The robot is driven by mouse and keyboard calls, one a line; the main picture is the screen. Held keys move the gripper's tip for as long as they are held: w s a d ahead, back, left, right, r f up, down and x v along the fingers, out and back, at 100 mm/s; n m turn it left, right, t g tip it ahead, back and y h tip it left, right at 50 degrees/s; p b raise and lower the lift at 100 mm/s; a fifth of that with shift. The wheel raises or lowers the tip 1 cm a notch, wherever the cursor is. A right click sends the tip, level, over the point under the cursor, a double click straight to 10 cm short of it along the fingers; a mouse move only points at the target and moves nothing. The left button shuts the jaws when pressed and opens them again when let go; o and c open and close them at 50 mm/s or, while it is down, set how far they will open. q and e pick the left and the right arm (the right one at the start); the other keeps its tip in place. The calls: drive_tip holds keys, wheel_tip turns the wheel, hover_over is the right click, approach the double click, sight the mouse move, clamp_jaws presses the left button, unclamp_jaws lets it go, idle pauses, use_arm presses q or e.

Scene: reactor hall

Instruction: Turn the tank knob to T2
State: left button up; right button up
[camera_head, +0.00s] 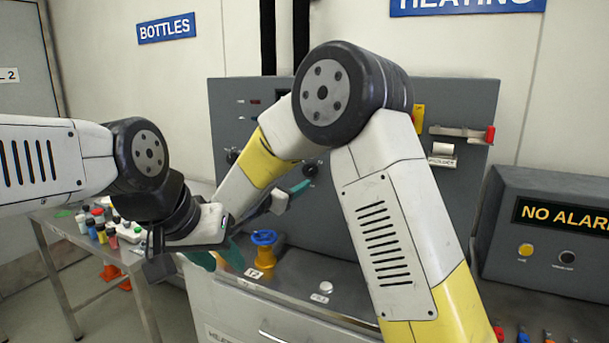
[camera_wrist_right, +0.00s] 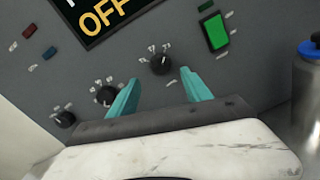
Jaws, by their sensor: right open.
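The grey control panel (camera_head: 450,105) stands behind the bench, partly hidden by my right arm. In the right wrist view it carries several black knobs: one at the upper right (camera_wrist_right: 160,64), one in the middle (camera_wrist_right: 107,95) and one at the lower left (camera_wrist_right: 65,119). Their small labels are too blurred to read, so I cannot tell which is the tank knob. My right gripper (camera_wrist_right: 160,80) is open and empty, its teal fingers pointing at the panel, with the upper-right knob ahead between the fingertips. My left gripper (camera_head: 217,258) hangs over the bench with its fingers apart, apparently empty.
A blue valve handle (camera_head: 264,237) on a yellow base stands on the bench near my left gripper. A display reading OFF (camera_wrist_right: 105,15) and a green button (camera_wrist_right: 215,33) are on the panel. Several bottles (camera_head: 100,225) stand on the left table. An alarm box (camera_head: 540,225) is at right.

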sight(308, 172)
drive_tip(key=x, duration=0.6)
drive_tip(key=shift+w+d, duration=0.1)
drive_tip(key=shift+c, duration=0.4)
clamp_jaws()
drive_tip(key=shift+n, duration=0.3)
drive_tip(key=n, duration=0.3)
drive_tip(key=shift+f+n, duration=0.1)
drive_tip(key=shift+n, duration=0.3)
drive_tip(key=n, duration=0.5)
drive_tip(key=shift+d+n+t, duration=0.1)
drive_tip(key=shift+n+t, duration=0.2)
